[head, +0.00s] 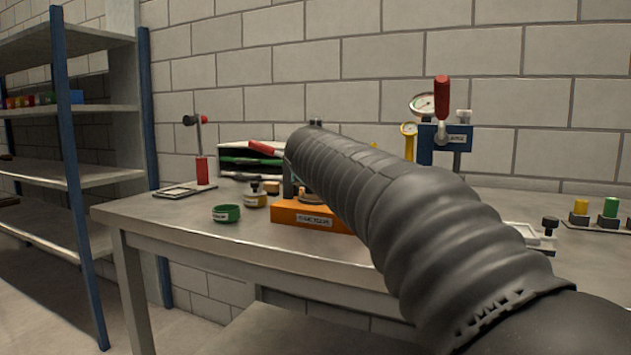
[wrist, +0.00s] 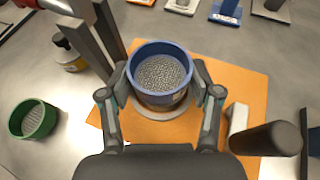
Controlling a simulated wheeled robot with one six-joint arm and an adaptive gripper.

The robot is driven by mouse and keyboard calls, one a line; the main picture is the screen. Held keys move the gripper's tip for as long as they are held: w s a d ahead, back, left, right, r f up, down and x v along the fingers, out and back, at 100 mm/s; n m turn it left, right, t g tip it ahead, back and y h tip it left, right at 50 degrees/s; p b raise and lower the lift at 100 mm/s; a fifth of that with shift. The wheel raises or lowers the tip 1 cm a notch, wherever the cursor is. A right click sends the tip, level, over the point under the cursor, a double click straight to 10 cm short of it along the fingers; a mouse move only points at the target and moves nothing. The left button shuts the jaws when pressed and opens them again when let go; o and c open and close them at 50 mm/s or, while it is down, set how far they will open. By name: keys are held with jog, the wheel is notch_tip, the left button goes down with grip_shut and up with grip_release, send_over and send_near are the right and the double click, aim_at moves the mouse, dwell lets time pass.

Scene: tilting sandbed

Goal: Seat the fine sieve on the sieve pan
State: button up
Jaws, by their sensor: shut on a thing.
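A blue round sieve (wrist: 160,98) with grey mesh is between the two fingers of my gripper (wrist: 160,76), which is shut on its rim in the wrist view. Under it a pale round pan (wrist: 152,114) shows as a curved edge on an orange base (wrist: 245,95). The sieve looks roughly centred over it; I cannot tell whether they touch. A green sieve (wrist: 34,118) sits apart at the left; it also shows in the head view (head: 226,214). In the head view my arm hides the gripper and the blue sieve; part of the orange base (head: 312,219) shows.
A small jar (wrist: 70,53) stands between the green sieve and the base. Grey upright bars (wrist: 92,38) rise close left of the sieve. A dark cylinder (wrist: 266,140) is right of the gripper. A blue press (head: 446,140) stands further back. The table's front left is clear.

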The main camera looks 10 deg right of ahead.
jog(key=shift+f, duration=0.45)
dwell(0.6)
jog(key=o, duration=1.2)
jog(key=shift+r, duration=0.1)
notch_tip(320, 180, up, 10)
jog(key=shift+f, duration=0.1)
